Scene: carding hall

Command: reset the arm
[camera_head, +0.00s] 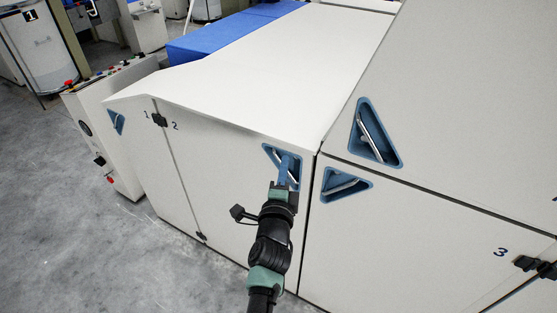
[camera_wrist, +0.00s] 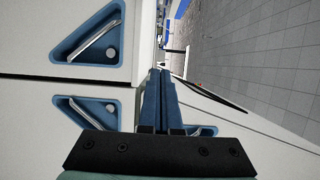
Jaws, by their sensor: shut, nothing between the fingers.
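My gripper (camera_head: 284,160) is in the middle of the head view, with its blue fingers pointing away from me. The fingers are closed together and hold nothing. They overlap a blue triangular handle recess (camera_head: 270,151) on the machine's panel marked 2 (camera_head: 220,155); I cannot tell whether they touch it. In the wrist view the closed fingers (camera_wrist: 160,78) extend past the dark gripper body, and part of a blue recess (camera_wrist: 206,130) shows beside them, mostly hidden.
Two more handle recesses (camera_head: 372,135) (camera_head: 343,185) are on the panels just right of my gripper. A control box (camera_head: 100,125) stands at the machine's left end. Grey floor (camera_head: 60,210) is free at the left.

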